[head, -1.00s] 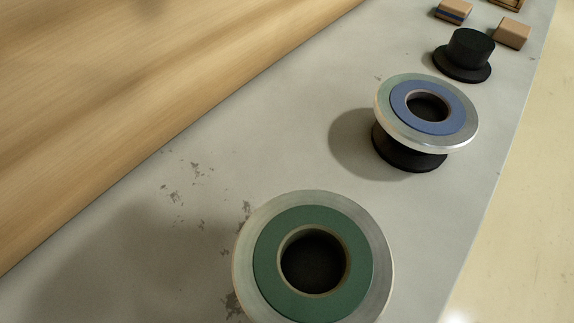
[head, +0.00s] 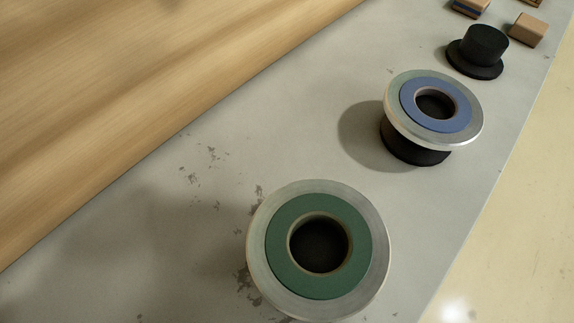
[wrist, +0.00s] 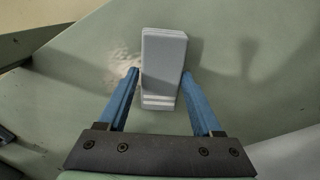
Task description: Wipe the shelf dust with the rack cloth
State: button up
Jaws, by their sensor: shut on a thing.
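A folded grey-blue cloth (wrist: 163,62) with pale stripes at its near end is between the two blue fingers of my gripper (wrist: 160,75) in the wrist view. My gripper is shut on it. The cloth is over a grey-green surface (wrist: 240,100); I cannot tell if it touches. A pale speckled patch (wrist: 122,72), like dust, lies just left of the left finger. In the head view, dark flecks (head: 190,178) are scattered on the long grey shelf (head: 290,130). My gripper and the cloth are not in the head view.
On the shelf stand a green-faced coil (head: 277,245), a blue-faced coil (head: 407,98) on a black stand, an empty black stand (head: 485,45) and small tan boxes (head: 528,30). Wood (head: 120,80) borders the left side; pale floor (head: 530,220) is right.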

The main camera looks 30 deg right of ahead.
jog(key=shift+s+a+p, duration=0.3)
jog(key=shift+s+a, duration=0.1)
jog(key=shift+a, duration=0.35)
jog(key=shift+s+a+p, duration=0.3)
jog(key=shift+s+a, duration=0.1)
jog(key=shift+a, duration=0.4)
jog(key=shift+s+a+p, duration=0.3)
jog(key=shift+s+a, duration=0.1)
jog(key=shift+a, duration=0.35)
jog(key=shift+f+b, duration=0.8)
jog(key=shift+f, duration=0.15)
jog(key=shift+w+d, duration=0.3)
jog(key=shift+d, duration=0.4)
jog(key=shift+w+d, duration=0.25)
jog(key=shift+d, duration=0.5)
jog(key=shift+w+d, duration=0.3)
jog(key=shift+d, duration=0.4)
jog(key=shift+w+d+b, duration=0.15)
jog(key=shift+w+d, duration=0.1)
jog(key=shift+d, duration=0.45)
jog(key=shift+w+d+b, duration=0.2)
jog(key=shift+w+d, duration=0.05)
jog(key=shift+d, duration=0.5)
jog(key=shift+w+d+b, duration=0.15)
jog(key=shift+w+d, duration=0.1)
jog(key=shift+d, duration=0.45)
